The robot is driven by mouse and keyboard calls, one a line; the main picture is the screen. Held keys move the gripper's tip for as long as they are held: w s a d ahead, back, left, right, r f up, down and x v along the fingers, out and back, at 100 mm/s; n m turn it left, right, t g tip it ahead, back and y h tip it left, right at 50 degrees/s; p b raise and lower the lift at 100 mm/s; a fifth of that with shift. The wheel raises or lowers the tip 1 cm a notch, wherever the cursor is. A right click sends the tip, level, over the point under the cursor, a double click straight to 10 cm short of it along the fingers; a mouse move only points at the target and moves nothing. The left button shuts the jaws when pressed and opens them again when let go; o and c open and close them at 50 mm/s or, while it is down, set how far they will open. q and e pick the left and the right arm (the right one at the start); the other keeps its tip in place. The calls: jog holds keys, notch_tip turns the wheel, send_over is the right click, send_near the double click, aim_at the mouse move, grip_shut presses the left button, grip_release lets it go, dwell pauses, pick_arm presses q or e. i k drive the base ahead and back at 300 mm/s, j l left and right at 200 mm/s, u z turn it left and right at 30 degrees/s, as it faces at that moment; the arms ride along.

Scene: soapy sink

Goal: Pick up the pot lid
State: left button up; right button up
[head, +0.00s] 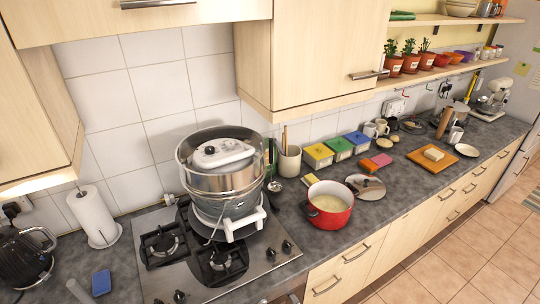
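The pot lid (371,190) lies on the dark counter just right of the red pot (329,205). It looks like a round, pale lid with a dark knob on top, and its left edge is close to the pot rim. The red pot is uncovered, with pale contents and dark handles. Neither of my grippers can be made out in the head view. A short grey rod-like piece (79,291) shows at the bottom left edge; I cannot tell what it is.
A tall stack of metal and clear vessels (228,182) stands on the gas hob (170,277) left of the red pot. Colored boxes (319,156) stand behind the lid. A cutting board (433,159) lies farther right. Wall cabinets (320,55) hang above.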

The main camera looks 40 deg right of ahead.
aim_at(370, 188)
jog(key=z, duration=2.2)
jog(key=i+l+u, duration=0.1)
jog(key=i+l, duration=0.3)
